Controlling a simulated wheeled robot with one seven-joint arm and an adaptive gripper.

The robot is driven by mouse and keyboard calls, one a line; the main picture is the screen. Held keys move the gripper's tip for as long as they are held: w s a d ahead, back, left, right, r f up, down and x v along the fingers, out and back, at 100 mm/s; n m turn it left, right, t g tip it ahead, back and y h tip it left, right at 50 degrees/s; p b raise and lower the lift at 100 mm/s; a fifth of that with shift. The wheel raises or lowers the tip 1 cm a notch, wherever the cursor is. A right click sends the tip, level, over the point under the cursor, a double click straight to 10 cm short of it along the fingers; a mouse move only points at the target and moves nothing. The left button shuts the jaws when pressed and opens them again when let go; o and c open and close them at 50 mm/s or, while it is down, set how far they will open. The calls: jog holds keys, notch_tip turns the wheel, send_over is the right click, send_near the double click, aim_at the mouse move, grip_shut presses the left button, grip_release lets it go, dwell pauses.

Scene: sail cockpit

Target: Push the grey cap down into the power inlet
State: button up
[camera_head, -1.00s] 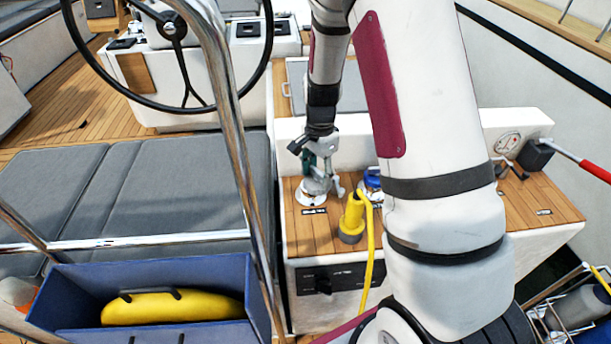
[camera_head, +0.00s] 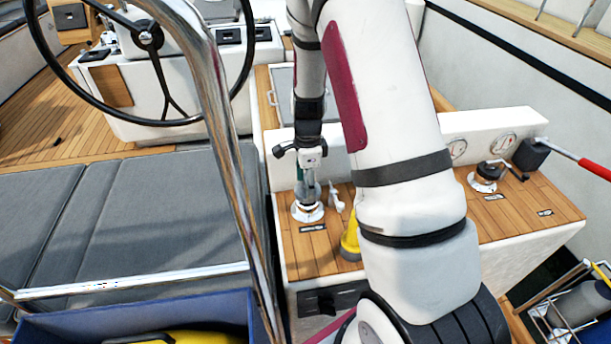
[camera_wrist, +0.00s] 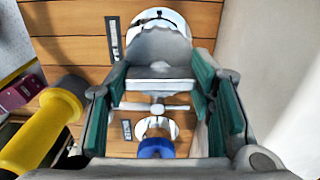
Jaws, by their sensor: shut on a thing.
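My gripper (camera_head: 308,185) points down over the wooden console top and is shut on the grey cap. In the wrist view, the cap (camera_wrist: 160,45) shows between the green finger pads of my gripper (camera_wrist: 159,68). A round white flange (camera_head: 307,213), which looks like the power inlet, lies directly below my gripper. In the wrist view, part of that flange (camera_wrist: 158,17) shows beyond the cap. The contact between cap and inlet is hidden, so I cannot tell how deep the cap sits.
A yellow plug (camera_head: 350,240) stands to the right, partly behind my arm; it also shows in the wrist view (camera_wrist: 40,125). A blue fitting (camera_wrist: 155,148) is close by. A white wall (camera_head: 355,165) rises behind. A steel rail (camera_head: 222,130) stands left.

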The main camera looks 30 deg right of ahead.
jog(key=shift+f, duration=0.7)
jog(key=shift+f+b, duration=0.6)
dwell(1.0)
jog(key=o, duration=1)
jog(key=shift+r, duration=0.15)
jog(key=shift+r+p, duration=2.75)
jog(key=shift+r, duration=2.65)
